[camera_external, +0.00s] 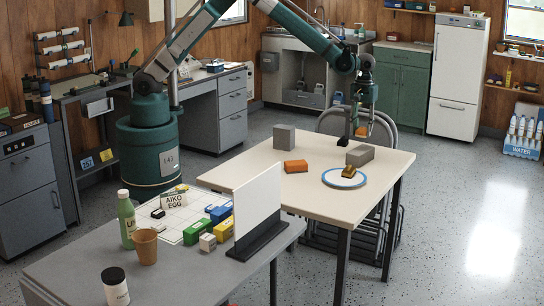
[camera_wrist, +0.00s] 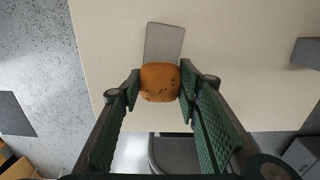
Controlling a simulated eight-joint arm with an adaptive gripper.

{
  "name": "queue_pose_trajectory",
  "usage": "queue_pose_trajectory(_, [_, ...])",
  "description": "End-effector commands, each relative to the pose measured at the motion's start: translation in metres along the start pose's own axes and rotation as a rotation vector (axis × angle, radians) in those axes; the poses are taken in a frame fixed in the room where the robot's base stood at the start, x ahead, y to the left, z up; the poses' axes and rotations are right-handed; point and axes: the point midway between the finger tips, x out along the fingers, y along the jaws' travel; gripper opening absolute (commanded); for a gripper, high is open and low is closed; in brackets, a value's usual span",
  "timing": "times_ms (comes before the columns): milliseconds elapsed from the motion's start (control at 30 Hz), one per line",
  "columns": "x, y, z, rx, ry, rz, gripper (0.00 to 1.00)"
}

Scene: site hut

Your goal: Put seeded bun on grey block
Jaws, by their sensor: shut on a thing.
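The seeded bun, orange-brown with dark specks, is between my fingers in the wrist view (camera_wrist: 160,82); the bun also shows small in the external view (camera_external: 362,131). My gripper (camera_external: 354,136) is shut on it, one finger on each side (camera_wrist: 160,88). A low grey block (camera_external: 362,155) lies on the table, just in front of my gripper in the external view. It also shows just above the bun in the wrist view (camera_wrist: 164,40), partly covered by it. A second, taller grey block (camera_external: 284,137) stands at the table's far left; it shows at the wrist view's right edge (camera_wrist: 305,52).
The cream table (camera_external: 250,175) also bears an orange block (camera_external: 296,166) and a blue-rimmed plate (camera_external: 330,182) with a brown-yellow item on it. Chairs (camera_external: 385,135) stand behind the table. A white upright panel (camera_external: 258,205) stands on the nearer grey desk.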

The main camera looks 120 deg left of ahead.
Motion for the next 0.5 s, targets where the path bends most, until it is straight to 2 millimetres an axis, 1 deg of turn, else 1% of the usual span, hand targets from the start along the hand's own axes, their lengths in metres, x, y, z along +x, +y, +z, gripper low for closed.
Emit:
queue_pose_trajectory(33, [0.008,0.000,0.000,0.000,0.000,0.000,0.21])
queue_pose_trajectory(100, [0.016,0.000,0.000,0.000,0.000,0.000,0.21])
queue_pose_trajectory(200, [0.024,0.000,0.000,0.000,0.000,0.000,0.21])
queue_pose_trajectory(500, [0.026,0.000,0.000,0.000,0.000,0.000,0.21])
